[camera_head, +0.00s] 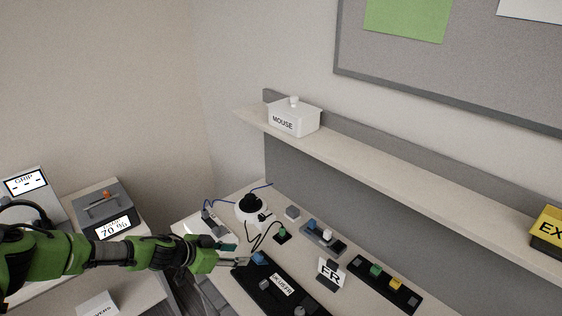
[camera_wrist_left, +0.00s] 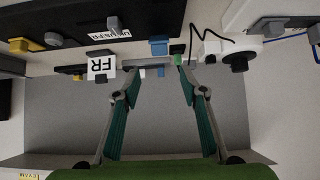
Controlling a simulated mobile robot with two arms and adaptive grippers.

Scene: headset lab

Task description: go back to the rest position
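My left gripper (camera_head: 238,254) reaches in from the left of the head view, its tips close to the near end of the black board with the blue knob. In the left wrist view the left gripper (camera_wrist_left: 160,78) shows two teal-padded fingers spread apart with nothing between them. The grey wall or panel shows behind the fingers. My right gripper is in neither view.
The desk holds a black board (camera_head: 251,284), a white FR card (camera_head: 330,272), a grey tray (camera_head: 323,238) and a white round base (camera_head: 250,208) with a black ball. A shelf (camera_head: 400,187) carries a white MOUSE box (camera_head: 294,117). Two display devices (camera_head: 105,212) (camera_head: 28,190) stand left.

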